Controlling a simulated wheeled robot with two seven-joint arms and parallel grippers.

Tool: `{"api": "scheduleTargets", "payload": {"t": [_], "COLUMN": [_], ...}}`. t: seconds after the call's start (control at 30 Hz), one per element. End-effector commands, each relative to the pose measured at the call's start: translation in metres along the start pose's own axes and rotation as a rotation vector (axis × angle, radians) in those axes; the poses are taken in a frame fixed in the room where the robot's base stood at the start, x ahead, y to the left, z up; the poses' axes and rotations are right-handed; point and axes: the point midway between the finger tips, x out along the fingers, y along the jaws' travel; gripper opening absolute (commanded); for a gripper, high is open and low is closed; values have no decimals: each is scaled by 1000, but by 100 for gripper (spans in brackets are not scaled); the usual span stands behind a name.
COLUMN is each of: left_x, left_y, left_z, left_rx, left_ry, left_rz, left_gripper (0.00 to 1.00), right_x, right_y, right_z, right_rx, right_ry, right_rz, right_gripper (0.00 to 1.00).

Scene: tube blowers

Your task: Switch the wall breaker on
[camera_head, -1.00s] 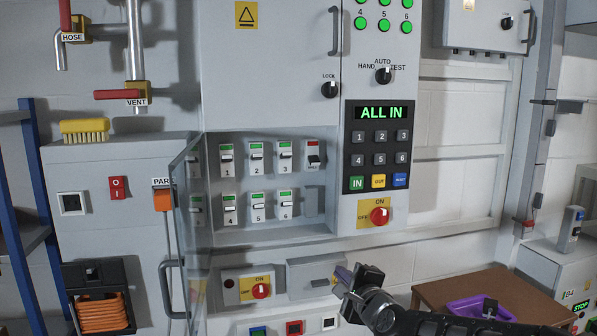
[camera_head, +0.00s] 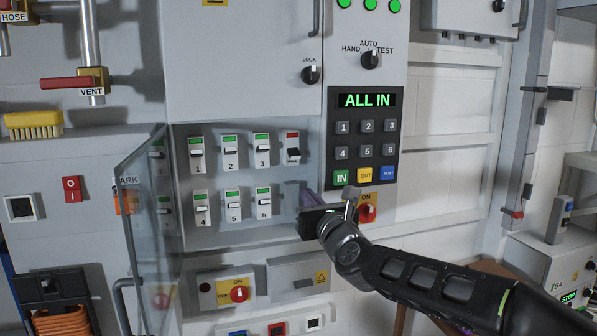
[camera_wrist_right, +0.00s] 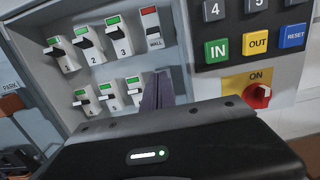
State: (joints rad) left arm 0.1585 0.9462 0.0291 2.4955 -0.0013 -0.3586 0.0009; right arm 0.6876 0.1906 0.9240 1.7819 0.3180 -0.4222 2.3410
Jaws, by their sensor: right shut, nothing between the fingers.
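The wall breaker (camera_head: 292,147) is the rightmost switch in the top row of the recessed breaker panel. It shows a red flag, unlike the green flags of the numbered breakers (camera_head: 230,150). In the right wrist view the breaker (camera_wrist_right: 152,28) carries the label WALL, with its dark lever below the red flag. My right gripper (camera_head: 306,196) is shut and empty. Its purplish-grey fingers, also in the right wrist view (camera_wrist_right: 158,92), point up and sit below the wall breaker, apart from it. My left gripper is not in view.
A clear door (camera_head: 145,225) stands open at the left of the recess. A keypad (camera_head: 364,140) reading ALL IN is to the right, above a red rotary knob (camera_head: 368,213) partly hidden by my gripper. Another red knob (camera_head: 239,294) is below.

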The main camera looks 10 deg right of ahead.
Motion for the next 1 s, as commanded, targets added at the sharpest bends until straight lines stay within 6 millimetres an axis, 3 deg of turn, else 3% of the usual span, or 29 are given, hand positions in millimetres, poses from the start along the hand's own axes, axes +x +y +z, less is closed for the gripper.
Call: {"api": "scheduleTargets", "payload": {"t": [0.17,0.37,0.73,0.8,1.0], "left_x": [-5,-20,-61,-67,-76], "left_y": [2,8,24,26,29], "left_z": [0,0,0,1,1], "left_rx": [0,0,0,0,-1], "left_ry": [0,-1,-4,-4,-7], "left_rz": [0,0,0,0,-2], "left_gripper": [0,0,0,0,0], "right_x": [7,28,102,97,89], "right_y": [0,1,2,0,0], "right_z": [2,3,4,19,36], "right_rx": [3,4,3,-5,-3], "right_ry": [-1,2,2,-3,-1], "right_rz": [1,2,1,-1,-1], "right_gripper": [0,0,0,0,0]}}
